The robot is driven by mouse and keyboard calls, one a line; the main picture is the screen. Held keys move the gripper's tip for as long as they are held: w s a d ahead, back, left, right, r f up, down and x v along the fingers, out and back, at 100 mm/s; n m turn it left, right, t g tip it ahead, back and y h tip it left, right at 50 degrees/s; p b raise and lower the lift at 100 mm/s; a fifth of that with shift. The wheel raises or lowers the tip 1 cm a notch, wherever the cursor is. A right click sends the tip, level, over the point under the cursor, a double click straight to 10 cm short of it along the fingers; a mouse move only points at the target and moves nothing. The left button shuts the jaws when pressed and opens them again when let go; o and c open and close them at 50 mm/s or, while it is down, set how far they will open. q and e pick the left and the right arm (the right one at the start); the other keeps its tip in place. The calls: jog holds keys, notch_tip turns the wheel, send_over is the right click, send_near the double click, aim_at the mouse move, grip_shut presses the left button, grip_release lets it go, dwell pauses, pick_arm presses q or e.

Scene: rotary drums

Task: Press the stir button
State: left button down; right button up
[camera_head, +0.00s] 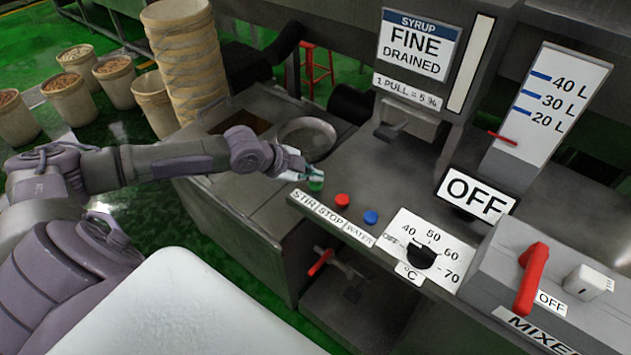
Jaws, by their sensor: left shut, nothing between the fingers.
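The green stir button (315,184) sits on the counter's front strip, above the STIR label (303,199). My left gripper (308,175) is shut and empty, with its fingertips right at the green button. I cannot tell whether they touch it or hover just above it. The fingers hide part of the button's upper left side. The red stop button (342,200) and the blue water button (371,217) stand to the right, clear of the gripper. My right gripper is not in view.
A round metal bowl (306,139) is set in the counter behind the gripper. A dial (421,257) and a red lever (531,278) are at the right. Stacked buckets (187,55) stand behind my arm. An OFF display (476,195) is at the right.

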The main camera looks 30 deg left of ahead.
aim_at(314, 184)
pick_arm(q)
jog(key=shift+f, duration=0.65)
dwell(0.8)
jog(key=shift+r, duration=0.15)
jog(key=shift+r+p, duration=0.8)
jog(key=shift+r, duration=0.15)
jog(key=shift+r, duration=0.1)
notch_tip(314, 184, up, 5)
jog(key=p, duration=0.5)
jog(key=shift+f, duration=0.2)
